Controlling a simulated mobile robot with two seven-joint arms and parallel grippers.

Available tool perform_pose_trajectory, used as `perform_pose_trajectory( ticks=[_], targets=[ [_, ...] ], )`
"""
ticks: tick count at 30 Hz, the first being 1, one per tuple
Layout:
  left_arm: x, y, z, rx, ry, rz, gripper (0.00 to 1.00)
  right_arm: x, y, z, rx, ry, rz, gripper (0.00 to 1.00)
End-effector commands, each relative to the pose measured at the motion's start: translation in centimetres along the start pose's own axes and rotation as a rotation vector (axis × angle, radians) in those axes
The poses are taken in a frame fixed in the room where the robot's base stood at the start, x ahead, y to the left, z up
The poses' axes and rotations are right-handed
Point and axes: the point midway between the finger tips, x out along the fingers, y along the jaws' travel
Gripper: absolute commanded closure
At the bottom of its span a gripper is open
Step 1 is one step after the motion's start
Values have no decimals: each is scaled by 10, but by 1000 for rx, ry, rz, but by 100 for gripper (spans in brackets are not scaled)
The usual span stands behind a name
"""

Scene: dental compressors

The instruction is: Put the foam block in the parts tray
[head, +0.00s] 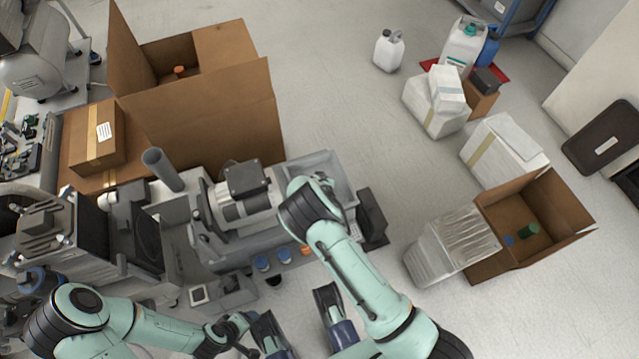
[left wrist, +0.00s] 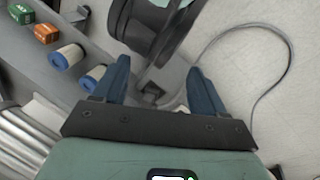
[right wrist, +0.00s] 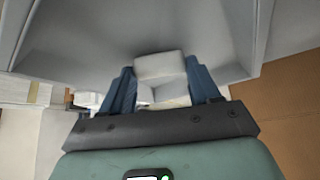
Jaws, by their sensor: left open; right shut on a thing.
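The foam block (right wrist: 160,66), pale grey, is between the fingers of my right gripper (right wrist: 162,84), which is shut on it. The grey, open-topped parts tray (head: 342,170) is on the bench right of the motor unit. Its grey walls (right wrist: 75,30) fill the upper part of the right wrist view, around and beyond the block. I cannot tell whether the block touches the tray floor. In the head view my right arm hides its gripper and the block. My left gripper (left wrist: 157,80) is open and empty, with the bench to its left and floor to its right.
Blue-ended cylinders (left wrist: 68,57), an orange box (left wrist: 47,33) and a green box (left wrist: 22,13) line the bench's front edge. A grey cable (left wrist: 262,95) lies on the floor. A large cardboard box (head: 205,115) stands behind the bench; another open box (head: 570,225) stands right.

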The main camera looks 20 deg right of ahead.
Motion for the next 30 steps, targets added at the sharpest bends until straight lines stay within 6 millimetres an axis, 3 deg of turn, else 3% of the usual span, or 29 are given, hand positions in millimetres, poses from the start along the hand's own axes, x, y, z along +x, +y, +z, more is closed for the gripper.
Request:
perform_pose_trajectory(
  ticks=[8, 9, 11, 12, 23, 30],
  targets=[
    [2, -1, -3, 0, 8, 0, 29, 1, 0, 0, 1, 1, -1, 66],
    [2, -1, -4, 0, 11, 0, 29, 1, 0, 1, 1, 1, -1, 35],
    [2, -1, -3, 0, 10, 0, 29, 1, 0, 0, 0, 1, -1, 16],
    [2, -1, -3, 0, 10, 0, 29, 1, 0, 0, 0, 1, -1, 13],
    [-3, 1, 1, 1, -4, 1, 29, -4, -1, -2, -1, 1, -1, 13],
    [-20, 7, 23, 6, -64, 4, 29, -50, -2, -3, 0, 2, -3, 13]
  ],
)
